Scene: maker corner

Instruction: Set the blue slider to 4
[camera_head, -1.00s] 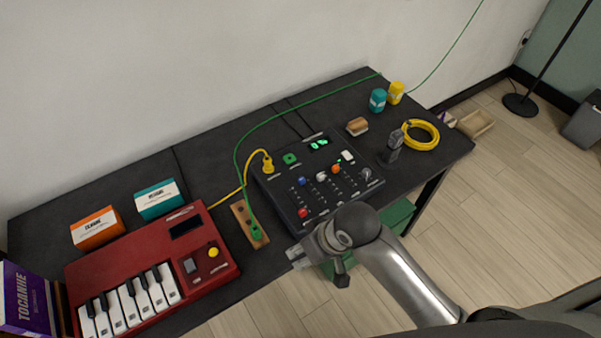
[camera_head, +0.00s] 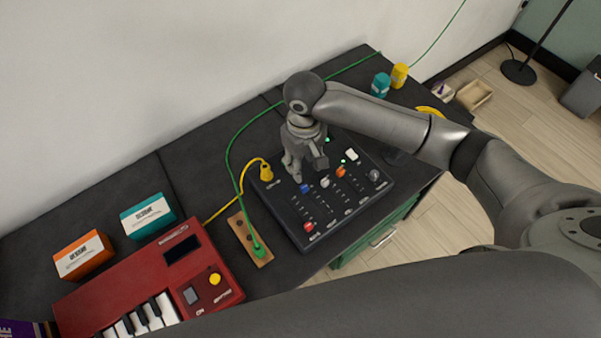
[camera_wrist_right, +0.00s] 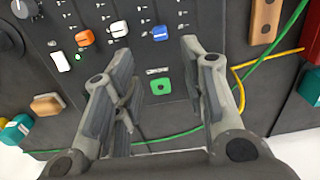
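The black slider panel (camera_head: 300,220) lies on the dark table. Its blue slider (camera_head: 305,188) is the leftmost in the row of coloured knobs, beside a white slider (camera_head: 325,182) and an orange one (camera_head: 341,172). My right gripper (camera_head: 308,170) points down over the panel, just behind the blue slider. In the right wrist view the blue slider (camera_wrist_right: 160,32) shows beyond the two fingertips, between their lines, with no contact visible. The right gripper (camera_wrist_right: 158,55) is open and empty. The scale marks are too small to read. My left gripper is out of view.
A yellow plug (camera_head: 266,173) with its cable and a green cable (camera_head: 228,160) run left of the panel. A wooden block (camera_head: 245,240) and red keyboard (camera_head: 185,262) stand further left. A red knob (camera_head: 309,227) sits near the panel's front.

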